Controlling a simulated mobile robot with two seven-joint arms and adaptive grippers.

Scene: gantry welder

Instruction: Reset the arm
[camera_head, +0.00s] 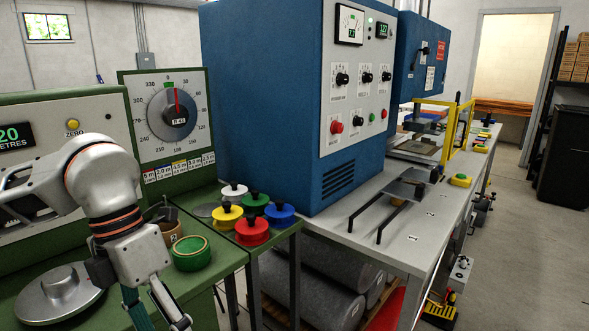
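My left arm (102,185) comes in from the left, in front of the green machine. Its gripper (150,312) points down at the bottom edge, right of a round grey metal disc (58,292) and below a green ring (190,254). One teal and one grey finger part show. The fingertips run out of the picture, so I cannot tell how far apart they are or whether anything is between them. My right arm and gripper are not in view.
A green machine (70,115) with a dial (172,105) stands at left. Coloured knobbed weights (252,230) sit on a small green table. A tall blue cabinet (265,100) stands on a long grey bench (400,240) with a yellow frame (452,135).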

